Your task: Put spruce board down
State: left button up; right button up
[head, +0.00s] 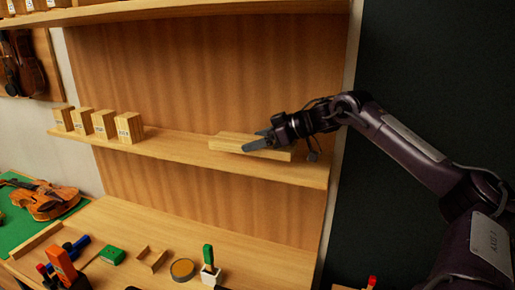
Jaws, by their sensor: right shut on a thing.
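The spruce board (230,142) is a pale, flat wooden piece at the right part of the middle shelf (185,148). It lies at or just above the shelf surface; I cannot tell whether it touches. My right gripper (258,143) comes in from the right and is shut on the spruce board. The gripper and wrist hide part of the board's middle and right end. My left gripper is not in view.
Several labelled wooden blocks (104,124) stand at the shelf's left end, with bare shelf between them and the board. An upper shelf (160,12) runs above.

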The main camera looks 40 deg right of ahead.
jog(key=shift+f, duration=0.65)
jog(key=shift+f+b, duration=0.65)
jog(key=shift+b, duration=0.15)
jog(key=o, duration=1.1)
jog(key=shift+r, duration=0.15)
